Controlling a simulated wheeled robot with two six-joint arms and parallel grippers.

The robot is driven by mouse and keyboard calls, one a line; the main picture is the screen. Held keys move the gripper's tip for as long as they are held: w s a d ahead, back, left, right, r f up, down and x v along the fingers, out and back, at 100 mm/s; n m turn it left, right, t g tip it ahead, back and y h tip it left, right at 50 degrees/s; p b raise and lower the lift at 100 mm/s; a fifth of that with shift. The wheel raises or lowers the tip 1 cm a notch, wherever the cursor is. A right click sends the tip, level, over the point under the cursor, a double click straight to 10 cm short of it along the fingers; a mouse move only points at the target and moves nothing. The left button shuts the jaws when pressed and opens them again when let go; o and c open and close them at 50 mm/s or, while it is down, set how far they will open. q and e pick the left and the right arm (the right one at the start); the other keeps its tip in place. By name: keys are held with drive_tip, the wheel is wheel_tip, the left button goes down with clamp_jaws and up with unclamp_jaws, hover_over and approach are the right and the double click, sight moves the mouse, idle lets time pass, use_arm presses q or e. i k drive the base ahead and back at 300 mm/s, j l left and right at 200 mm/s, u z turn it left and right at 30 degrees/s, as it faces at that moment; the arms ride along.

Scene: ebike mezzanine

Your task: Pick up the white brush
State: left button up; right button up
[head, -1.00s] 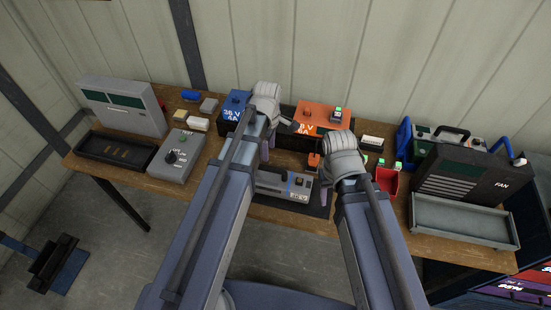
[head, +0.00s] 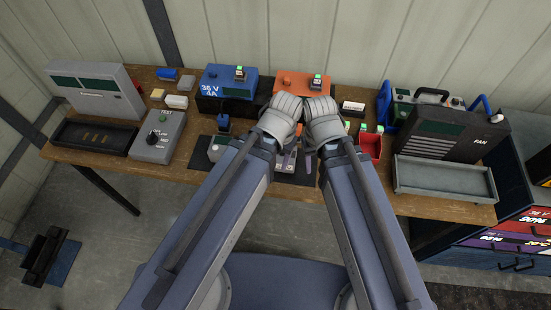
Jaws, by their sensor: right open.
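I cannot make out a clear brush shape. A small white block (head: 176,101) lies on the left part of the workbench (head: 180,170), behind the grey test box; whether it is the white brush I cannot tell. My right gripper (head: 309,163) is over the middle of the bench, in front of the orange unit, and is open. My wrists hide part of the bench's middle.
A grey test box (head: 158,136), a black tray (head: 94,136) and a grey cabinet (head: 92,88) stand at left. A blue unit (head: 228,82) and an orange unit (head: 300,82) stand behind my grippers. A red bin (head: 370,148), fan box (head: 440,132) and grey tray (head: 445,181) stand at right.

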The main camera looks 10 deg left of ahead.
sight(176, 102)
drive_tip(key=u, duration=1.25)
